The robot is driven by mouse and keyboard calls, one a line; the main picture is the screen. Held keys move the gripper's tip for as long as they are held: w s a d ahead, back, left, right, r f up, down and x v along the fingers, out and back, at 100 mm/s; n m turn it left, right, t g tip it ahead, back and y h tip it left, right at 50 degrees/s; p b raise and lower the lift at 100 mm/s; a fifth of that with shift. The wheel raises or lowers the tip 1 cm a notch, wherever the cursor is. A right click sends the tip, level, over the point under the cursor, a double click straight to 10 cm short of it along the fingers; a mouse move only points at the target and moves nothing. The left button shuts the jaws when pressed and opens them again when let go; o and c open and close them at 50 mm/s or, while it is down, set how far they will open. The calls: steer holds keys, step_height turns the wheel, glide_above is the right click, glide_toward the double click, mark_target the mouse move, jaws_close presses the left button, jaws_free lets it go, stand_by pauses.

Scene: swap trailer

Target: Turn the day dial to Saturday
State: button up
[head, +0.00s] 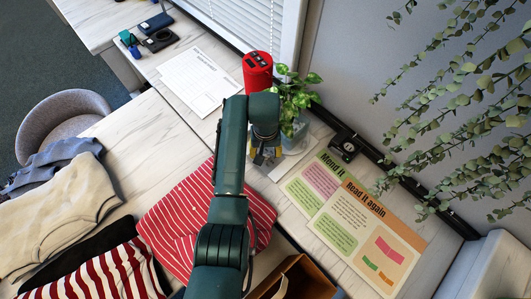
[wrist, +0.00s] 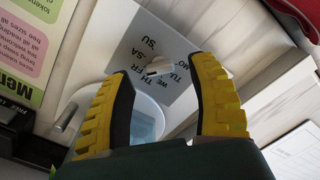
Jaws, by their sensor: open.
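The day dial is a small white knob (wrist: 158,66) on a grey panel (wrist: 183,88) printed with short day names, in the wrist view. The names SU, SA, MO, TU, TH and WE show around the knob, partly tilted. I cannot tell which day the knob points at. My gripper (wrist: 161,66) has yellow, ridged fingers, spread apart on either side of the knob in the picture. Nothing is held between them, and I cannot tell contact with the knob. In the head view my gripper (head: 265,158) is over the desk by the plant, and my arm hides the dial.
A white round container with blue inside (wrist: 148,118) stands close to the fingers. A potted plant (head: 298,98), a red cylinder (head: 257,72), printed sheets (head: 352,218) and a black clip-like object (head: 345,145) are around. Folded clothes (head: 165,225) cover the near left.

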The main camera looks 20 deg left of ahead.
step_height(320, 180, down, 2)
jaws_close()
stand_by(0.4)
steer(key=shift+m, duration=0.4)
steer(key=m, duration=0.2)
steer(key=shift+m+p, duration=0.3)
steer(key=shift+m, duration=2.2)
